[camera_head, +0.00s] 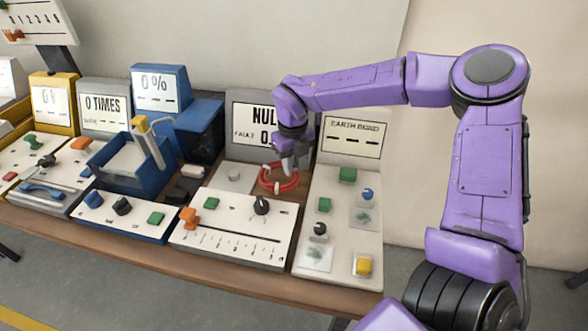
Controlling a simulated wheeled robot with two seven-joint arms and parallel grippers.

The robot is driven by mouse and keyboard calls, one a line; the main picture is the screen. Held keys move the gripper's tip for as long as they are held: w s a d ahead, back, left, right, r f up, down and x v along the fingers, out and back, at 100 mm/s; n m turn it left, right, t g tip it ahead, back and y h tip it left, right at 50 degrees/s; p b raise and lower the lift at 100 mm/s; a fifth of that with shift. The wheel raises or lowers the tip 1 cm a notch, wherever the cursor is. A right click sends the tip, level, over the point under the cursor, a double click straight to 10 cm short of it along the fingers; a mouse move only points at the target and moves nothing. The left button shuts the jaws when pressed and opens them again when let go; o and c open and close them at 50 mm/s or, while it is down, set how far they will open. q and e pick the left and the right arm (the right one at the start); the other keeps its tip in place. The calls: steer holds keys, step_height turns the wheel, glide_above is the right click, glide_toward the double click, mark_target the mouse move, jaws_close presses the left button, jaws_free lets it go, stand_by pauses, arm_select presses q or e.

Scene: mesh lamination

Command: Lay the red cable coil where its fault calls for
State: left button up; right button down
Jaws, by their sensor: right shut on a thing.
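The red cable coil (280,179) is a small ring at the back of the white panel with the slider scale (232,245). My right gripper (284,168) is over the coil and shut on its upper edge, pointing down. The coil sits below the "NUL..." display (250,117), whose right part is hidden by my right arm. I cannot tell whether the coil touches the panel. My left gripper is not in view.
The "EARTH BOND" station (338,268) with several knobs and blocks stands to the right. A blue tray (108,172) with a yellow handle, a "0 %" display (155,87) and a "0 TIMES" display (103,110) stand to the left. The table's front edge (150,258) is narrow.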

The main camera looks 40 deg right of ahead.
mark_target(294, 172)
steer(key=f, duration=0.3)
steer(key=w+d+f, duration=0.1)
steer(key=shift+f, duration=0.5)
steer(key=c, duration=1)
jaws_free()
steer(key=shift+f, duration=0.15)
step_height(294, 172, up, 12)
steer(key=shift+r, duration=0.2)
steer(key=shift+r, duration=0.1)
